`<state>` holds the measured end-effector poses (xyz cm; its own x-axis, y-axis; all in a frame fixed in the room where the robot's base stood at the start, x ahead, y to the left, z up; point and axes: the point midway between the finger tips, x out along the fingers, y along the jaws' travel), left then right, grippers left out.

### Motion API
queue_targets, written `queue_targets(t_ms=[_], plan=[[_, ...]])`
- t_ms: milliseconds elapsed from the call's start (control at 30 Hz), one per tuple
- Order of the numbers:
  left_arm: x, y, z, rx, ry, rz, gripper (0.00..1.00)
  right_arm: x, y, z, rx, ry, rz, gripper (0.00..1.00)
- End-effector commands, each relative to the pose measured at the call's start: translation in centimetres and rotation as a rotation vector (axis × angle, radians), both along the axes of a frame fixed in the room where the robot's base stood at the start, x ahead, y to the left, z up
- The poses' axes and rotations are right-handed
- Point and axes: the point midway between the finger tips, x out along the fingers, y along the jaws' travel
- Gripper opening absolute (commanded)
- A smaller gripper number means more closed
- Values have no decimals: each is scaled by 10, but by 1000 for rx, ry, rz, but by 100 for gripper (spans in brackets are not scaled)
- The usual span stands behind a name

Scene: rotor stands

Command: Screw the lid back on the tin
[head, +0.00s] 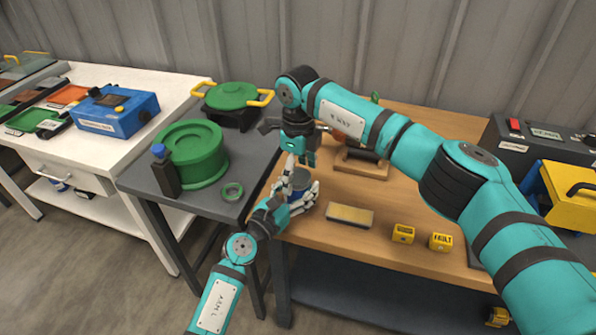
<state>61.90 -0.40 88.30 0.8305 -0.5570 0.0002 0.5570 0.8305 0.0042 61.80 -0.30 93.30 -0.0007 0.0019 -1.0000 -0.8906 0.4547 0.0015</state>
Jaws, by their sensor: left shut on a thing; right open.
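The blue tin (294,199) stands near the left front corner of the wooden table. My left gripper (300,200) reaches in from the front left and is shut around the tin's side. My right gripper (297,169) points down from above, open, with its fingers about the top of the tin. A greyish round top (301,179) shows between the fingers; I cannot tell whether it is the lid or the tin's own top. The fingers hide much of the tin, and I cannot tell whether the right fingers touch it.
The wooden table (385,222) also bears a tan-topped block (350,215), two small yellow blocks (403,233) and a wooden stand (358,163) behind.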

Motion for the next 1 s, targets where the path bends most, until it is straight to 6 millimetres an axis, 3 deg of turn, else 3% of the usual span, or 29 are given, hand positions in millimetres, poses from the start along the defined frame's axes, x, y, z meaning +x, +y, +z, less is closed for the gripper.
queue_targets(t_ms=[267,700,1000], plan=[[0,0,-1,2,1,0,0,1,0,7,0,-1,0,82],[0,0,-1,2,1,0,0,1,0,93,0,-4,0,82],[0,0,-1,2,1,0,0,0,0,120,0,0,0,82]])
